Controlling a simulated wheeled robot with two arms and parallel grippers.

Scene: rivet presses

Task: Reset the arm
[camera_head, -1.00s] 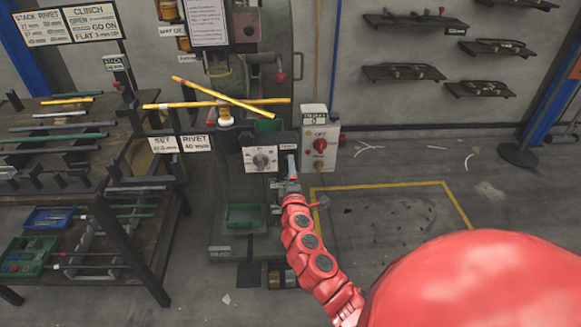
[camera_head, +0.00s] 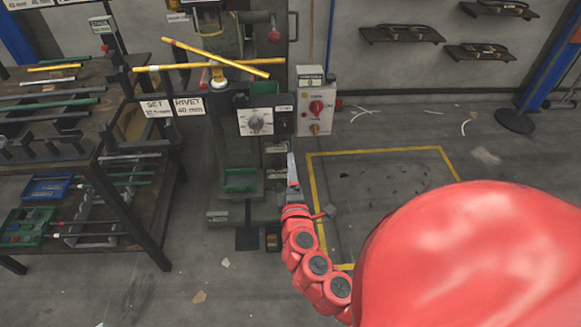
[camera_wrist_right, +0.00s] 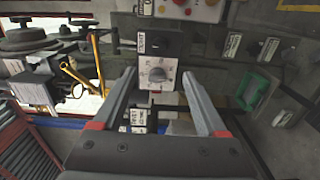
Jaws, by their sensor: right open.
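My right arm, red with dark joint caps, comes up from the bottom of the head view. Its gripper (camera_head: 293,172) is in front of the press, below and right of the dial panel. In the right wrist view the two grey fingers of the right gripper (camera_wrist_right: 160,98) stand apart with nothing between them. Past the fingertips are a dial (camera_wrist_right: 157,73) and a black knob (camera_wrist_right: 155,43) on the panel. The dial also shows in the head view (camera_head: 255,122). My left gripper is not in view.
The press holds two crossed yellow bars (camera_head: 215,62). A control box (camera_head: 315,103) with a red knob is on its right. A dark workbench (camera_head: 118,168) with rods and bins stands at left. The yellow-marked floor area (camera_head: 390,190) at right is mostly clear.

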